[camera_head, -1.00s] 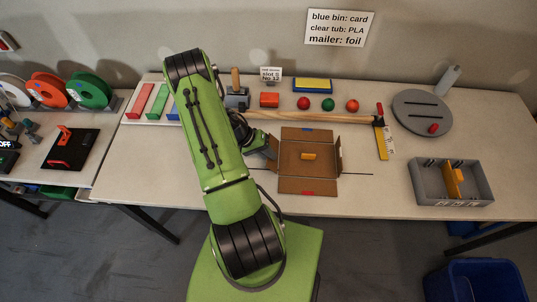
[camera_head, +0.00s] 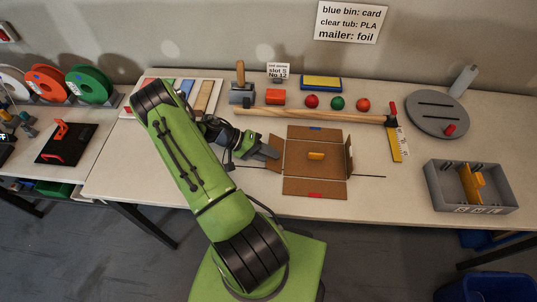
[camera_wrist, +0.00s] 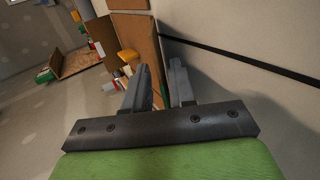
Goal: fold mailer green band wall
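The cardboard mailer (camera_head: 302,185) lies opened out at the table's middle, with a yellow block (camera_head: 316,156) on its floor. Its front flap has a red band (camera_head: 315,195) and lies flat; its back flap has a blue band (camera_head: 315,128). The right wall (camera_head: 348,158) stands up. My gripper (camera_head: 276,153) is low, just outside that left wall. In the wrist view its fingers (camera_wrist: 164,85) are apart, with cardboard (camera_wrist: 145,45) just ahead; contact is unclear.
A long wooden bar (camera_head: 310,116) lies behind the mailer, with a yellow square (camera_head: 398,145) at its right end. A grey divided tray (camera_head: 470,205) stands at right, a slotted grey disc (camera_head: 438,115) behind it. A thin dark line (camera_head: 370,177) runs under the mailer.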

